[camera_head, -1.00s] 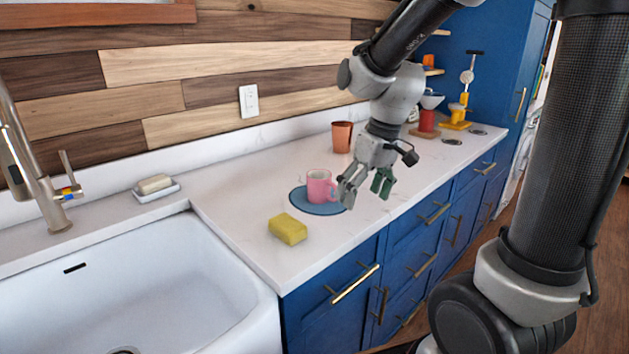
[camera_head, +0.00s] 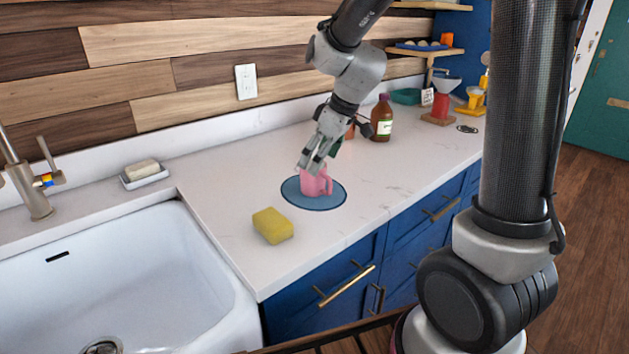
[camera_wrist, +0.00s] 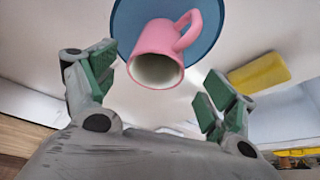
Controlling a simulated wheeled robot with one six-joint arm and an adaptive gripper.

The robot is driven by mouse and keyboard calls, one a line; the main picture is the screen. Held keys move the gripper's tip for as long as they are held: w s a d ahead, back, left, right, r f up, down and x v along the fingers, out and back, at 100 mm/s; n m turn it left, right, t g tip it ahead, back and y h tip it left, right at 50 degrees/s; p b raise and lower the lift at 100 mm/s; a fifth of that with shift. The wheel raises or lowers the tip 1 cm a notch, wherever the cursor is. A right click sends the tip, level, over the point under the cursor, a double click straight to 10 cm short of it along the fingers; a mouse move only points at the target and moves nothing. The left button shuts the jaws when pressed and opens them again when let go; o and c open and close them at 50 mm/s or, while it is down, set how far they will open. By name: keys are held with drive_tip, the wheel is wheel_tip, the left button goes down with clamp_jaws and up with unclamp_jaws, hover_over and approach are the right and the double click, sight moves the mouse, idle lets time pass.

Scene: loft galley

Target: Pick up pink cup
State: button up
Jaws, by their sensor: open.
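The pink cup (camera_head: 317,184) stands upright on a round blue mat (camera_head: 326,203) on the white counter. In the wrist view the cup (camera_wrist: 160,50) shows with its pale inside and its handle toward the upper right, on the blue mat (camera_wrist: 127,18). My gripper (camera_head: 318,160) is at the cup's rim in the head view and partly hides its top. In the wrist view my gripper (camera_wrist: 158,92) is open, with its green-padded fingers apart on either side of the cup's near end. I cannot tell whether a finger touches the cup.
A yellow sponge (camera_head: 272,225) lies in front of the mat, left of the cup. A white sink (camera_head: 130,270) and a soap dish (camera_head: 145,177) are to the left. A brown bottle (camera_head: 381,119) stands behind my gripper. The counter right of the mat is clear.

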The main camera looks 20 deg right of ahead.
sight(310, 176)
drive_tip(key=x, duration=0.7)
drive_tip(key=shift+w+d, duration=0.1)
drive_tip(key=shift+w, duration=0.1)
drive_tip(key=c, duration=1.2)
